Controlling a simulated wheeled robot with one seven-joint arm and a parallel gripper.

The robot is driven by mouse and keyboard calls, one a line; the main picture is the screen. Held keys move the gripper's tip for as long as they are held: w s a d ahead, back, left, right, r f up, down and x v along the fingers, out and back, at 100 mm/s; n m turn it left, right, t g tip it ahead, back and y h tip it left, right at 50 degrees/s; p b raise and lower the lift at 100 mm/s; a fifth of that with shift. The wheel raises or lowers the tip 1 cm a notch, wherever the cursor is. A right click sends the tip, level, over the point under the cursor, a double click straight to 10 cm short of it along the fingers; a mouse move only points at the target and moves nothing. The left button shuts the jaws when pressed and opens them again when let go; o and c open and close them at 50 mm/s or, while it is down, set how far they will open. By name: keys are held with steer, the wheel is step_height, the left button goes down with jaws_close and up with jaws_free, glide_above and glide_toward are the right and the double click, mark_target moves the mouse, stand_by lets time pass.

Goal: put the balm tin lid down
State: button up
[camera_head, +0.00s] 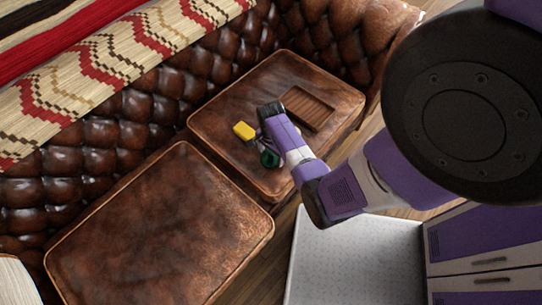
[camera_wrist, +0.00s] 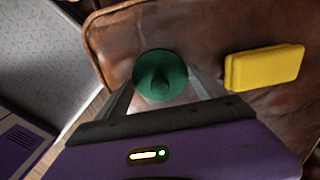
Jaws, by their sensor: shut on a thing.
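The balm tin lid is a round dark green disc with a knob in its middle (camera_wrist: 160,75). In the wrist view it sits between the two fingers of my gripper (camera_wrist: 162,92), which is shut on it. In the head view the green lid (camera_head: 269,158) shows beside my gripper, over the front part of the brown leather seat cushion (camera_head: 222,125). I cannot tell whether the lid touches the leather or is held just above it. No separate tin body can be made out.
A yellow block (camera_head: 244,131) lies on the same cushion, left of my gripper; it also shows in the wrist view (camera_wrist: 264,67). A shallow brown wooden tray (camera_head: 307,108) lies behind my gripper. Another leather cushion (camera_head: 160,230) at the lower left is bare. Tufted backrest stands behind.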

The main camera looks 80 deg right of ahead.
steer(key=shift+f, duration=0.35)
steer(key=shift+f, duration=0.15)
steer(key=o, duration=1.3)
